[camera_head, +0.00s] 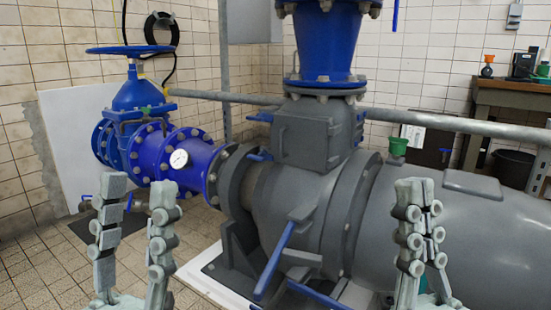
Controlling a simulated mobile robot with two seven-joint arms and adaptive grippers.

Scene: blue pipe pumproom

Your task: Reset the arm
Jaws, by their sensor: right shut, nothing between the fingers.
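My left gripper (138,190) stands upright at the lower left of the head view. Its two pale fingers are well apart, and floor tiles show between them, so it is open and empty. My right gripper (416,190) stands upright at the lower right. Its fingers are together with nothing held, so it is shut. It appears in front of the large grey pump body (490,235). The arm links behind both grippers are mostly out of view below.
A blue valve with a handwheel (130,50) and a blue flanged pipe with a gauge (179,158) stand at left. Blue lever handles (275,258) stick out from the grey pump. A grey rail (430,119) crosses behind. A wooden bench (500,93) stands at back right. Tiled floor shows at left.

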